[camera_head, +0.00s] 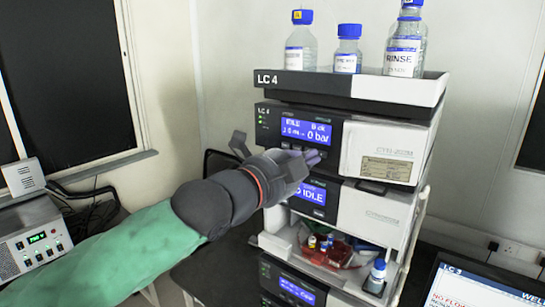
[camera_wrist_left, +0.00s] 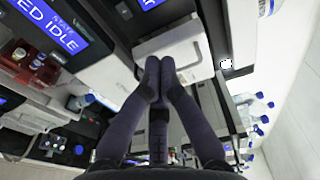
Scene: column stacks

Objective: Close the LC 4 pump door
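The LC 4 stack stands at centre right in the head view. Its upper module, the pump (camera_head: 310,132), has a blue display reading 0 bar. The white pump door (camera_head: 375,145) fills the module's right part and carries a pale label. Whether it is fully flush I cannot tell. My left gripper (camera_head: 314,158) is in front of the stack, just below the display and left of the door. In the left wrist view its fingertips (camera_wrist_left: 160,70) are together with nothing seen between them, over a white panel (camera_wrist_left: 178,42). Contact is unclear. My right gripper is not in view.
A tray (camera_head: 400,88) on top holds several bottles, one marked RINSE (camera_head: 405,50). A lower module (camera_head: 375,215) has a display reading IDLE. Below it is an open bay with red and blue-capped vials (camera_head: 325,245). A monitor (camera_head: 480,285) stands at lower right.

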